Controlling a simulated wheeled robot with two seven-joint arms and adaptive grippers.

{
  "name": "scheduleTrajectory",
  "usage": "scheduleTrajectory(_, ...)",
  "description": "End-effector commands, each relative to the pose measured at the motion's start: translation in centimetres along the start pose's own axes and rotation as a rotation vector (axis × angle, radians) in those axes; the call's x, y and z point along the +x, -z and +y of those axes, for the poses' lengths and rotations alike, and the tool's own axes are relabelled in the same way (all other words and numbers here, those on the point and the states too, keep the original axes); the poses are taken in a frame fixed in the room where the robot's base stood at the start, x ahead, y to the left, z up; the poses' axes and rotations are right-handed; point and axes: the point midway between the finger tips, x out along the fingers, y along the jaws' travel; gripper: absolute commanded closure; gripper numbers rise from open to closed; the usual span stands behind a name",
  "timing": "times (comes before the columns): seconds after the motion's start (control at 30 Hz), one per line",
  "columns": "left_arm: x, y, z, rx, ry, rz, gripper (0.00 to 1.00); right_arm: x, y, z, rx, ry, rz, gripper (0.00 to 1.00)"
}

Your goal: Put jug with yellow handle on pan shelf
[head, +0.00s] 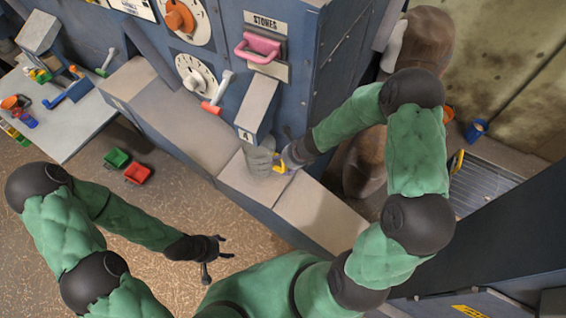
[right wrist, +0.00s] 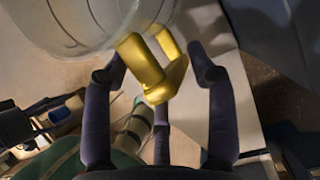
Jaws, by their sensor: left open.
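The jug (head: 259,161) is grey and see-through, with a yellow handle (head: 281,167). In the head view it is at the light ledge, just below the spout marked 4. My right gripper (head: 291,158) is at its handle side. In the right wrist view the jug (right wrist: 85,22) fills the upper left, and the handle lies between the dark fingers of my right gripper (right wrist: 160,75). I cannot tell whether they grip it. My left gripper (head: 219,247) is open and empty above the floor. I cannot tell which surface is the pan shelf.
The light ledge (head: 180,115) runs along the blue machine, with a bare stretch (head: 318,215) right of the jug. The spout (head: 257,104) hangs close above the jug. Green (head: 117,158) and red (head: 138,173) bins stand on the floor. A white table (head: 65,118) is at left.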

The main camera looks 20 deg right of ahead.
Motion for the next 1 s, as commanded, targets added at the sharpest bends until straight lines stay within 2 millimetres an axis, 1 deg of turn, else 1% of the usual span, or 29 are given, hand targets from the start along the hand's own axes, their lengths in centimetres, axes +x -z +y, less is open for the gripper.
scheduleTrajectory(0.17, -0.1, 0.0, 0.0, 0.000, 0.000, 0.000, 0.40, -0.1, 0.0, 0.0, 0.000, 0.000, 0.000, 0.42)
scheduleTrajectory(0.27, -0.4, 0.0, 0.1, 0.000, 0.000, 0.000, 0.40, -0.9, -0.1, -0.1, 0.001, 0.001, -0.001, 0.42)
scheduleTrajectory(0.37, -1.1, -0.1, 0.4, 0.000, 0.000, 0.000, 0.40, -2.3, -0.2, -0.1, 0.001, 0.002, -0.001, 0.42)
scheduleTrajectory(0.6, -3.5, -0.1, 1.3, 0.000, 0.000, 0.000, 0.40, -7.4, -0.3, 0.0, 0.001, 0.001, -0.001, 0.42)
scheduleTrajectory(0.7, -4.4, -0.2, 1.6, 0.000, 0.000, 0.000, 0.40, -9.1, -0.2, -0.1, 0.001, 0.002, -0.001, 0.42)
scheduleTrajectory(0.8, -5.1, -0.2, 1.8, 0.000, 0.000, 0.000, 0.40, -10.5, -0.2, 0.0, 0.001, 0.002, -0.001, 0.42)
scheduleTrajectory(0.9, -5.5, -0.2, 2.0, 0.000, 0.000, 0.000, 0.40, -11.4, -0.1, 0.0, 0.000, 0.001, -0.001, 0.42)
scheduleTrajectory(1.0, -5.8, -0.2, 2.0, 0.000, 0.000, 0.000, 0.40, -11.9, -0.1, 0.0, 0.002, 0.000, 0.000, 0.42)
